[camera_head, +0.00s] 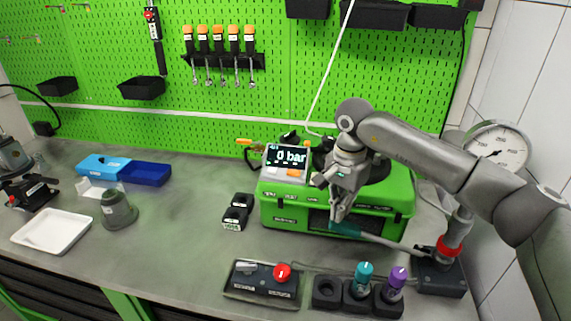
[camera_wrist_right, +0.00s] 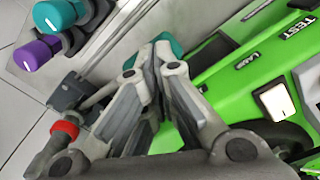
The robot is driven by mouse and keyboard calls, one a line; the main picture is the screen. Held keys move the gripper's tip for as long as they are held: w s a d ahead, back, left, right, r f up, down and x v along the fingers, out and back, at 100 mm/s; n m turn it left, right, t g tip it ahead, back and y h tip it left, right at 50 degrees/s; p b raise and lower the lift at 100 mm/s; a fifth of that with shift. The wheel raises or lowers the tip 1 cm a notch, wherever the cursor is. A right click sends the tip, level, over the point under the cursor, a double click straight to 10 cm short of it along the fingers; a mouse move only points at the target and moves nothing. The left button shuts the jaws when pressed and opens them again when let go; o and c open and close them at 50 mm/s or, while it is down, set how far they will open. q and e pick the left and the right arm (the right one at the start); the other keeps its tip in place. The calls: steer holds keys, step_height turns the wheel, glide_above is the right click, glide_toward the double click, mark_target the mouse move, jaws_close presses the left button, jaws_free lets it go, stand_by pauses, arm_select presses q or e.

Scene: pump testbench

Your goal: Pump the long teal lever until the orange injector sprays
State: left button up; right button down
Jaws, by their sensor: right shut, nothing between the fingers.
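The long lever's teal grip (camera_head: 346,229) is low in front of the green case, and its grey rod runs right to the pump base with a red ring (camera_head: 450,248). My right gripper (camera_head: 338,213) is shut and empty, pointing down just above the teal grip. In the right wrist view the shut fingers (camera_wrist_right: 155,60) cover part of the teal grip (camera_wrist_right: 169,43); I cannot tell whether they touch it. The orange injector (camera_head: 244,142) is behind the case's left end, with no spray visible. The display (camera_head: 287,157) reads 0 bar. My left gripper is not in view.
The green case (camera_head: 285,217) stands close behind the lever. Teal (camera_head: 363,272) and purple (camera_head: 397,277) knobs and a red-button box (camera_head: 262,288) are in front. A round gauge (camera_head: 497,148) is at the right. The bench's middle left is mostly clear.

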steer(key=shift+f, duration=0.1)
steer(key=shift+f+b, duration=3.15)
steer(key=shift+f, duration=1.2)
steer(key=shift+r+p, duration=1.95)
steer(key=shift+r, duration=1.7)
steer(key=shift+f, duration=0.15)
